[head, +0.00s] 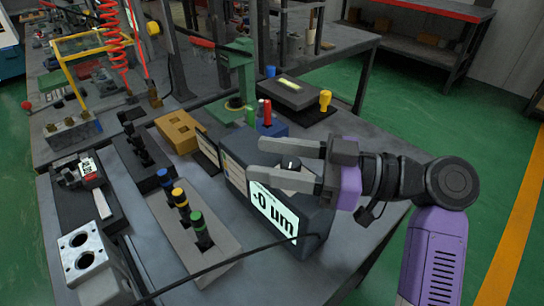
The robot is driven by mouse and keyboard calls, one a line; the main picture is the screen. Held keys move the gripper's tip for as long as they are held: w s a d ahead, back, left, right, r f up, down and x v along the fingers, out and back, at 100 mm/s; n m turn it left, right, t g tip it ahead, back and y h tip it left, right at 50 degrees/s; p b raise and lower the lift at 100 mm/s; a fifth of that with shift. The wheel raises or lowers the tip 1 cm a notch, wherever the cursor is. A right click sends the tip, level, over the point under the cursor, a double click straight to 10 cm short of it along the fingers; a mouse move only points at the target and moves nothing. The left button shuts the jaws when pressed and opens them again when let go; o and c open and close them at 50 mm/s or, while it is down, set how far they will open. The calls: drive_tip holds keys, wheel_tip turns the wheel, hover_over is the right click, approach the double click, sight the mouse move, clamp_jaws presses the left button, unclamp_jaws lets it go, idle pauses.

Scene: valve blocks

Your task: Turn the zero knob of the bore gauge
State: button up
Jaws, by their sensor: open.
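The bore gauge's dark display box (318,218) stands near the right front edge of the workbench. Its lit screen (273,211) reads what looks like "-0 µm". A dark round knob (291,163) with a light mark shows on top of the box, taken to be the zero knob. My gripper (260,158) reaches in from the right with its two grey fingers spread apart, pointing left. In the picture the knob lies between the fingers, close to the palm. I cannot tell whether either finger touches it. The near finger hides part of the box top.
A grey block (228,250) holds upright gauges with blue, yellow and green tops. A silver block with two bores (92,262) stands front left. A black cable (215,265) crosses the front. A blue holder (272,128) with red and green handles and a green stand (236,85) are behind my gripper.

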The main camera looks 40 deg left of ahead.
drive_tip(key=v, duration=0.7)
drive_tip(key=shift+w+d, duration=0.2)
drive_tip(key=shift+d, duration=0.15)
